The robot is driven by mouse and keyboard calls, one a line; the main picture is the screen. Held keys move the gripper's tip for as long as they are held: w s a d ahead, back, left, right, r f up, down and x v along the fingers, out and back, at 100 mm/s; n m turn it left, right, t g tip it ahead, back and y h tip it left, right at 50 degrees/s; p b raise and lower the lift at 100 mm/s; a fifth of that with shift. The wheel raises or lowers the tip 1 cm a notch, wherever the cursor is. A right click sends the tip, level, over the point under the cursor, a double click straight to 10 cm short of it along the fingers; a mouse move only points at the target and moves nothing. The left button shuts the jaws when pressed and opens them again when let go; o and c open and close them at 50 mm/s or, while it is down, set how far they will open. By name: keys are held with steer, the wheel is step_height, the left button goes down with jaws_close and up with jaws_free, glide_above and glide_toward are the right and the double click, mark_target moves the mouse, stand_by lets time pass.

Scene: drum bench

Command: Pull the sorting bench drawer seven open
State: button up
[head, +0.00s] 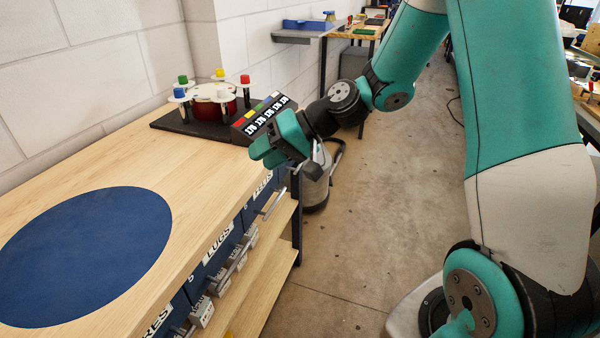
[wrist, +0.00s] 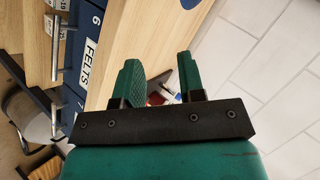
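The wooden sorting bench (head: 120,155) has a row of blue drawers along its front. Drawer labels LUGS (head: 217,243) and FELTS (head: 263,184) show in the head view, each with a grey bar handle nearby; no number seven is readable. In the wrist view a blue drawer face (wrist: 92,35) reads 6 and FELTS, with a bar handle (wrist: 57,47) to its left. My gripper (head: 262,148) is by the far front edge of the bench top, above the FELTS drawer and apart from the handles. In the wrist view my gripper (wrist: 159,78) is open and empty.
A black board (head: 180,125) with a red drum and coloured-topped posts stands at the bench's far end, beside a sloped label panel (head: 262,118) close to my gripper. A round blue mat (head: 85,255) lies on the top. The concrete floor (head: 350,240) right of the bench is clear.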

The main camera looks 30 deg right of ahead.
steer(key=w+d+f+m+t+h+b, duration=0.25)
steer(key=d+f+m+t, duration=0.4)
steer(key=d, duration=0.65)
steer(key=w+d+f+m+t+h+b, duration=0.3)
steer(key=d+f+m, duration=0.4)
steer(key=d+f, duration=0.55)
steer(key=shift+t, duration=0.25)
steer(key=x, duration=0.5)
steer(key=p+x, duration=0.1)
steer(key=x, duration=1.1)
steer(key=shift+d, duration=0.35)
steer(key=shift+c, duration=0.4)
jaws_close()
